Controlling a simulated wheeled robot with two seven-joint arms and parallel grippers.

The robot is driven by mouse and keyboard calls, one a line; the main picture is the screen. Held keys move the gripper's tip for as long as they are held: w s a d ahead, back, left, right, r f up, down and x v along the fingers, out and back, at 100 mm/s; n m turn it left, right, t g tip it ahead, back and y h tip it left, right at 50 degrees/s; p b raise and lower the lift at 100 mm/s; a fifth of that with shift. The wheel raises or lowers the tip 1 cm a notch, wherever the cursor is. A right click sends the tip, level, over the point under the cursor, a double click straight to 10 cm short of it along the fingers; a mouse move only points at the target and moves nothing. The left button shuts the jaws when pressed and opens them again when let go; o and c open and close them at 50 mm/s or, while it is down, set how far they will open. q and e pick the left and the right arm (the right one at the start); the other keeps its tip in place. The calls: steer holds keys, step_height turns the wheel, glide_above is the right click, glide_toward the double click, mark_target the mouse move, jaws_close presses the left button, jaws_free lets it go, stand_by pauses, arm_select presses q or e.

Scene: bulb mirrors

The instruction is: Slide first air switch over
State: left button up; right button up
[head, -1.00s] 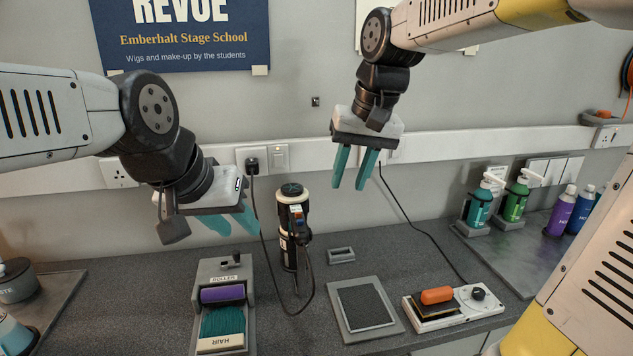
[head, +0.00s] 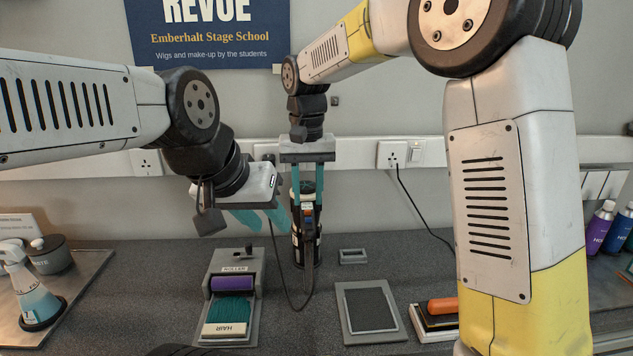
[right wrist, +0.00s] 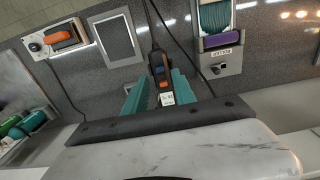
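A black hair dryer (head: 306,245) with a pale band stands upright at the back of the counter, its cable hanging in front. My right gripper (head: 308,200) is open, one finger on each side of the dryer's upper part; contact cannot be told. My left gripper (head: 275,230) is open and empty, its fingertips just left of the dryer.
A case with a purple roller (head: 232,284) and teal hair stands front left. A grey framed pad (head: 369,311) and small grey holder (head: 353,256) lie right of the dryer. An orange-handled tool (head: 442,305) is partly behind my right arm. A spray bottle (head: 36,296) stands far left.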

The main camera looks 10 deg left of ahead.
mark_target(308, 217)
steer(key=shift+f, duration=1.8)
steer(key=shift+f, duration=0.3)
jaws_close()
